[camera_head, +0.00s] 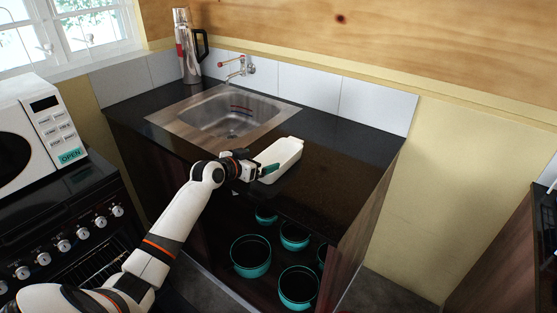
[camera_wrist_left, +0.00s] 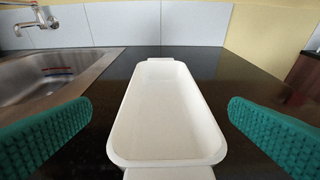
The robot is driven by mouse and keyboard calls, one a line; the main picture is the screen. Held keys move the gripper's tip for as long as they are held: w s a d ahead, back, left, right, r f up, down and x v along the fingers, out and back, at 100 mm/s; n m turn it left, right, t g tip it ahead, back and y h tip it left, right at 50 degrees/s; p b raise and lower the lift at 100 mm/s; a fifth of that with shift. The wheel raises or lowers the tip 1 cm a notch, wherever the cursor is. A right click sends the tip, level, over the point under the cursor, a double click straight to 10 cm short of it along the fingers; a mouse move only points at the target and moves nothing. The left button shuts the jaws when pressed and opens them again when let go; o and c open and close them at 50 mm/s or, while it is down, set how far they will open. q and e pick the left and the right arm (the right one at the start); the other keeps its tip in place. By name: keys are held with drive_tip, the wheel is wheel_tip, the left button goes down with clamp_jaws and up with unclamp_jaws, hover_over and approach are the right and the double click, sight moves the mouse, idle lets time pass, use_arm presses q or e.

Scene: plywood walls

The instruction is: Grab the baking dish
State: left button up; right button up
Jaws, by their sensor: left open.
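The white baking dish (camera_head: 281,157) is a long, narrow, empty tray on the dark counter, right of the sink. In the left wrist view the baking dish (camera_wrist_left: 168,112) lies lengthwise ahead, its near handle at the bottom edge. My left gripper (camera_head: 268,172) is at the near end of the dish. Its teal fingers are open, one on each side of the dish in the left wrist view (camera_wrist_left: 160,130), with dark counter showing between each finger and the dish. My right gripper is not in view.
A steel sink (camera_head: 191,137) with a tap (camera_head: 240,68) is left of the dish. A metal flask (camera_head: 187,48) stands behind it. Teal pots (camera_head: 251,257) sit in the open shelf below. A microwave (camera_head: 30,135) is at left. The counter right of the dish is clear.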

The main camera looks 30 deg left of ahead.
sight(273, 155)
use_arm(q)
drive_tip(key=shift+x, duration=1)
drive_tip(key=shift+w+d, duration=0.15)
drive_tip(key=shift+w, duration=0.35)
drive_tip(key=p+x, duration=0.1)
drive_tip(key=x, duration=0.3)
drive_tip(key=shift+w+d+f, duration=0.1)
drive_tip(key=shift+w+f, duration=0.1)
drive_tip(key=c, duration=1)
drive_tip(key=shift+r, duration=0.15)
drive_tip(key=shift+c, duration=1.3)
